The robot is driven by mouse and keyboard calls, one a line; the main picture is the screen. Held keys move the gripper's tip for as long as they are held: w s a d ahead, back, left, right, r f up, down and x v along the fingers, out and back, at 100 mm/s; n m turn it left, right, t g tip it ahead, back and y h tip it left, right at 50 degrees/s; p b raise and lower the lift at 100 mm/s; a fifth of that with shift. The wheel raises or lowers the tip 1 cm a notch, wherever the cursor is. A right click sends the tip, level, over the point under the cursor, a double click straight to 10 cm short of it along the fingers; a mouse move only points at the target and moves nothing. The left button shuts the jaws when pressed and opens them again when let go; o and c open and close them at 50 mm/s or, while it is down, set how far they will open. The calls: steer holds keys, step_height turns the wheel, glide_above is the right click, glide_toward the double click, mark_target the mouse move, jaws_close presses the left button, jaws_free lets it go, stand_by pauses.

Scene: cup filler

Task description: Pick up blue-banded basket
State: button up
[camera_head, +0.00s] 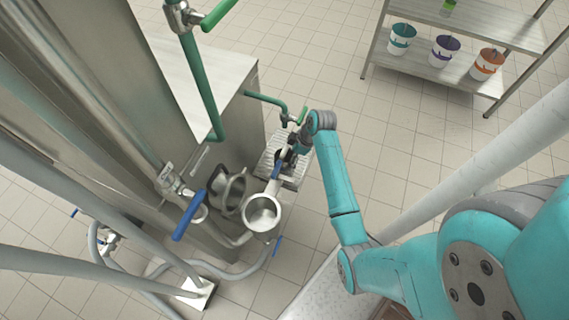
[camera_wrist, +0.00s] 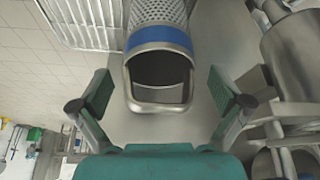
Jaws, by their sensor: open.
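The blue-banded basket (camera_wrist: 160,40) is at the top middle of the wrist view. It has a perforated metal body, a blue band and a rounded metal loop at its near end. My gripper (camera_wrist: 163,92) is open, one finger on each side of the loop, with visible gaps and no contact seen. In the head view my gripper (camera_head: 288,154) is over the grated tray beside the steel machine. A blue patch (camera_head: 277,169) next to it looks like the basket's band; the rest there is partly hidden by my wrist.
A round metal pot (camera_head: 263,213) is close to the gripper, near a blue lever (camera_head: 189,215). A green pipe (camera_head: 265,99) ends above the grated tray (camera_head: 293,181). A shelf (camera_head: 460,77) with several banded buckets stands back right. Floor between is clear.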

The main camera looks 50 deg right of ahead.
mark_target(288, 157)
steer(key=shift+x, duration=2.6)
steer(key=shift+d, duration=0.15)
steer(key=c, duration=1.2)
